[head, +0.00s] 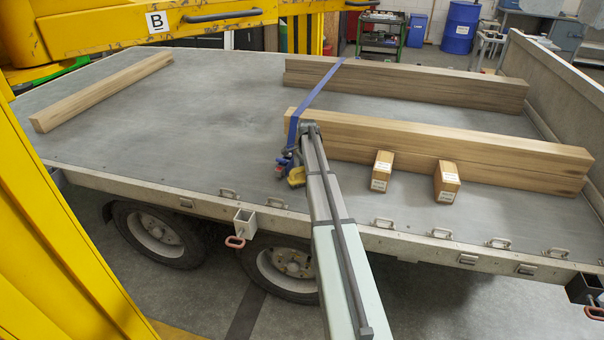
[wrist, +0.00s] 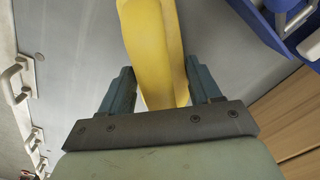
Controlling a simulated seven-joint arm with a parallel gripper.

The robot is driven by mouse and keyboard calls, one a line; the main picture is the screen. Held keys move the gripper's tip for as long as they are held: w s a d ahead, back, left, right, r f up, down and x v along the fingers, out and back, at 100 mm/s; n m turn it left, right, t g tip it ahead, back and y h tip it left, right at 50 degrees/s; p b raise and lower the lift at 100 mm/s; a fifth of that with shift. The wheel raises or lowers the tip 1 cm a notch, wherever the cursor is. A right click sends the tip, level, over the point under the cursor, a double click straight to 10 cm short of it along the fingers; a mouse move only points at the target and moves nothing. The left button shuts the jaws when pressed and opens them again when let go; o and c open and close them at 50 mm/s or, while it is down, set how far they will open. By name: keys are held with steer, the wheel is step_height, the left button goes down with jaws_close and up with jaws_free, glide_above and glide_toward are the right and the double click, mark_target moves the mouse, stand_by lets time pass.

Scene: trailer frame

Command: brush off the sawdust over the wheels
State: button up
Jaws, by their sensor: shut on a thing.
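My gripper (wrist: 162,82) is shut on a yellow thing (wrist: 153,45), which looks like a brush handle; no bristles show. In the head view my gripper (head: 291,168) and the yellow thing (head: 297,177) are low over the trailer bed (head: 200,115), near its front edge and left of the lumber. I cannot tell whether the yellow thing touches the bed. Two wheels show below the bed edge, a left wheel (head: 155,232) and a right wheel (head: 283,268) partly hidden by my arm. I cannot make out any sawdust on the bed above them.
Front beams (head: 480,150) lie right of my gripper, with two short blocks (head: 382,170) (head: 447,182) before them. A blue strap (head: 322,87) crosses the beams. Rear beams (head: 430,85) and a left beam (head: 100,93) lie farther off. Metal loops (head: 384,223) line the edge. The left-middle bed is clear.

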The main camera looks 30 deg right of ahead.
steer(key=shift+s+d, duration=4.65)
steer(key=shift+w+a, duration=5.45)
steer(key=shift+s+r, duration=0.1)
steer(key=shift+r, duration=4.05)
